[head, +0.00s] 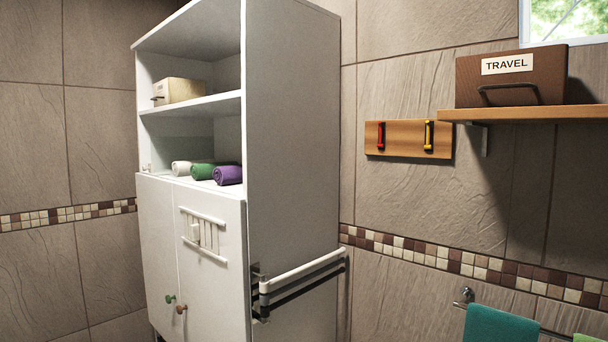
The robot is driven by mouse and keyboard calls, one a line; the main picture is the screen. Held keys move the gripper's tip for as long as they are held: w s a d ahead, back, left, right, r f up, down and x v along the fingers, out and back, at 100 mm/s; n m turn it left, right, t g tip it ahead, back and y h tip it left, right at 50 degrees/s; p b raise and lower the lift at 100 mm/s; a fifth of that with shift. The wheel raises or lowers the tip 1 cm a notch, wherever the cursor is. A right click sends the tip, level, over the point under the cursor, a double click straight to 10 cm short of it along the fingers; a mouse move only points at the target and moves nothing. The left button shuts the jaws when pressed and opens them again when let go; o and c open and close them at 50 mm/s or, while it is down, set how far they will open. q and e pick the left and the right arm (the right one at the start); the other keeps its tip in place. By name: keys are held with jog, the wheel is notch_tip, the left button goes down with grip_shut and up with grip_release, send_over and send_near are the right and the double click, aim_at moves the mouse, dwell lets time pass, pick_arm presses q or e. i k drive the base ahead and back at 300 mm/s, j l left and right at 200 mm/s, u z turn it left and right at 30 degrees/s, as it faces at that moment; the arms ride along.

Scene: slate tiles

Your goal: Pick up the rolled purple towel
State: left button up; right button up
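The rolled purple towel (228,175) lies on the lower open shelf of a tall white cabinet (291,130), near the shelf's front right corner. A rolled green towel (203,171) lies just left of it, and a rolled white towel (181,168) lies left of the green one. The rolls sit close together with their ends toward the front. Neither of my grippers is in the head view.
A beige box (178,91) stands on the shelf above. The cabinet's side wall closes the right of the towels. Below are doors with knobs (181,309) and a side rail (305,268). A wooden wall shelf (530,114) holds a TRAVEL box (510,80).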

aim_at(223, 176)
jog(key=i+j+z, duration=0.1)
jog(key=z, duration=0.35)
jog(key=j+z, duration=0.3)
jog(key=z, duration=0.15)
jog(key=j+z, duration=0.2)
jog(key=z, duration=0.25)
jog(key=j+z, duration=0.35)
jog(key=j, duration=0.2)
jog(key=k+j+z, duration=0.1)
jog(key=j+z, duration=0.3)
jog(key=k+j+z, duration=0.1)
jog(key=j, duration=0.3)
jog(key=k+j+z, duration=0.1)
jog(key=j, duration=0.25)
jog(key=k+j+z, duration=0.1)
jog(key=k+j, duration=0.3)
jog(key=j, duration=0.2)
jog(key=k+j, duration=0.15)
jog(key=j, duration=0.25)
jog(key=k+j, duration=0.15)
jog(key=j, duration=0.25)
jog(key=z, duration=0.05)
